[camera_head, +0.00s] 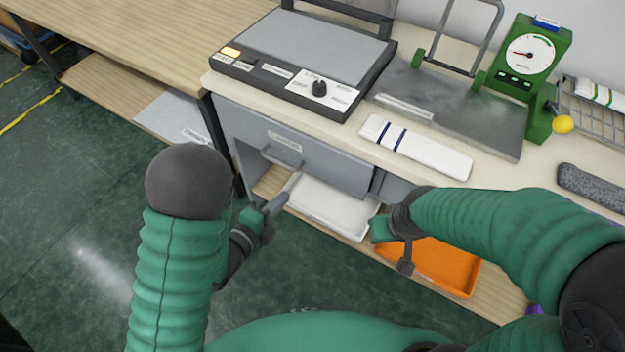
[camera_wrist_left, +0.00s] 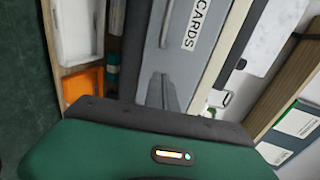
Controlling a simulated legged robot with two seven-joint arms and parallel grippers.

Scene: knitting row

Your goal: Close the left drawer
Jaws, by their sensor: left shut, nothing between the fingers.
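The left drawer (camera_head: 330,163) has a grey front with a bar handle (camera_head: 281,158) and a label. In the head view its front appears to stand slightly forward of the grey front to its right, but how far it is out is hard to tell. In the left wrist view the drawer front (camera_wrist_left: 208,55) shows the label "CARDS". My left gripper (camera_head: 292,184) is shut and empty, just below and in front of the drawer front, close to the handle; contact cannot be told. My right gripper (camera_head: 390,246) hangs in front of the bench, over an orange tray; its jaws are unclear.
A white tray (camera_head: 330,212) and the orange tray (camera_head: 455,268) lie on the shelf below. On the bench top (camera_head: 362,148) stand a control box (camera_head: 318,88), a white striped piece (camera_head: 418,148) and a green dial gauge (camera_head: 530,60). Floor to the left is clear.

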